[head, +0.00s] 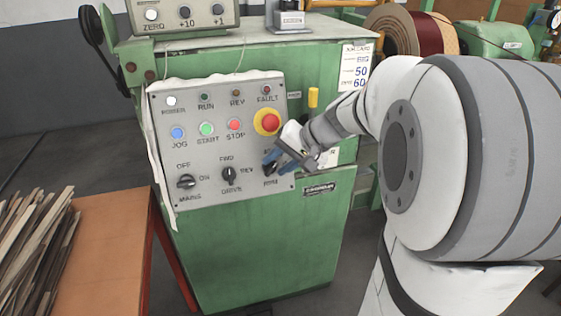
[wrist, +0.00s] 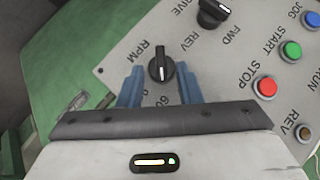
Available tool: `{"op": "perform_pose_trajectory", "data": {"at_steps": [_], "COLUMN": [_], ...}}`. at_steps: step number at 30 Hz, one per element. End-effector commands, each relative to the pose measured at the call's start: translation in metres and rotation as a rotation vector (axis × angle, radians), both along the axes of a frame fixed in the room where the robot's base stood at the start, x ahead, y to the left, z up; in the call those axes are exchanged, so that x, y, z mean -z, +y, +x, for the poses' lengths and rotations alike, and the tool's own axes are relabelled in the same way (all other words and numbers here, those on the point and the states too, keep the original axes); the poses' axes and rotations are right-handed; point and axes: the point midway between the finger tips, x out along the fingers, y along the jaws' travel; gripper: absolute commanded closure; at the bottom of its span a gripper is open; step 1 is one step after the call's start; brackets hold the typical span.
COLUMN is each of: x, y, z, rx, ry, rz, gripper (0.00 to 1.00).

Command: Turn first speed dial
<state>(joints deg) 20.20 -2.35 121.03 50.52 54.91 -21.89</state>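The RPM dial (wrist: 161,65) is a black round knob with a white pointer line on the grey control panel (head: 215,105). In the wrist view its pointer runs nearly up and down in the picture. My gripper (wrist: 159,84) is open, with one blue finger to each side of the dial. A gap shows between each finger and the knob. I cannot tell how near the fingertips are to the panel face. In the head view my gripper (head: 277,162) is at the lower right of the panel and hides most of the dial and its scale.
The drive switch (head: 229,175) and mains switch (head: 186,181) lie to the left on the panel. A red emergency button (head: 267,121) on yellow sits just above my gripper. Push buttons and lamps fill the upper panel. An orange table (head: 100,250) with wood strips stands at left.

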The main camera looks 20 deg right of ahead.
Motion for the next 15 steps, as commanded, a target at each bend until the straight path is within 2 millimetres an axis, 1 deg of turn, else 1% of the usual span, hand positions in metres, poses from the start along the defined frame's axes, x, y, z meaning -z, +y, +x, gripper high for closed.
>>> {"op": "perform_pose_trajectory", "data": {"at_steps": [4,7,15], "x": [-0.003,-0.010,-0.043], "y": [-0.001,-0.006,-0.030], "z": [0.000,-0.004,-0.025], "rx": [0.002,0.004,0.005], "ry": [-0.005,-0.006,-0.005], "rz": [-0.001,-0.002,-0.001], "gripper": [0.68,0.68,0.68]}}
